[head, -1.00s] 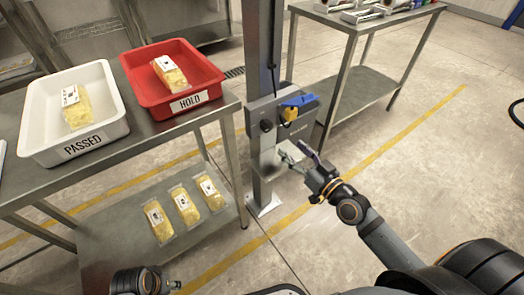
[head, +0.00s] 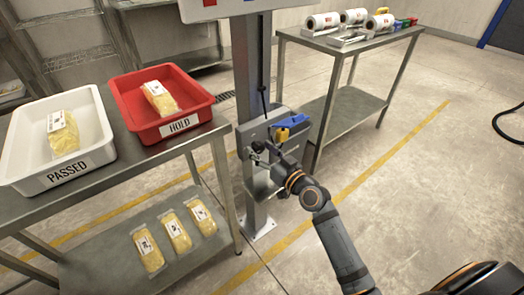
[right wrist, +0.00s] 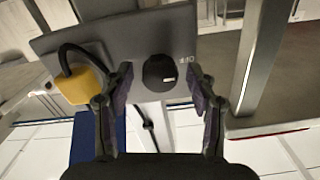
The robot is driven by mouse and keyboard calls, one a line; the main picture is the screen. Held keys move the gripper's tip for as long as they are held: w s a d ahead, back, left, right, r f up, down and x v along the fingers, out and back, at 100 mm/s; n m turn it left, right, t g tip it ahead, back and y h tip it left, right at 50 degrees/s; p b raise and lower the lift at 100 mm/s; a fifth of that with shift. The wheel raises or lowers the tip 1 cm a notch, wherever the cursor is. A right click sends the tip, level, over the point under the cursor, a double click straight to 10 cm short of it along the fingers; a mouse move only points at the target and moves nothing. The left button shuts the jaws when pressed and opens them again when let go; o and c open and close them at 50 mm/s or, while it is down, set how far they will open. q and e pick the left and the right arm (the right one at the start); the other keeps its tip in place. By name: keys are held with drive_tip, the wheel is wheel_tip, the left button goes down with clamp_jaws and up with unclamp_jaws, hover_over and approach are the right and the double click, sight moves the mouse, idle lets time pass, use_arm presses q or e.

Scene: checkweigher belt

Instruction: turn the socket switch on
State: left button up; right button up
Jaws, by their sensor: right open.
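A grey socket box (head: 247,133) is fixed to the metal post. It also shows in the right wrist view (right wrist: 125,38). The round black switch knob (right wrist: 160,72) sits on its face, with a small white mark on it. My right gripper (head: 262,155) is at the front of the box. In the right wrist view its open fingers (right wrist: 162,92) stand on either side of the knob, with a gap showing on each side. A yellow plug (head: 282,135) with a black cable and a blue part (head: 293,122) are beside the knob. My left gripper is not in view.
A steel table (head: 110,172) at left carries a white PASSED tray (head: 100,155) and a red HOLD tray (head: 205,112). Several yellow packs lie on and below it. A second table (head: 340,50) with rolls stands behind.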

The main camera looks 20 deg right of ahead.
drive_tip(key=c, duration=1.1)
drive_tip(key=shift+c, duration=0.2)
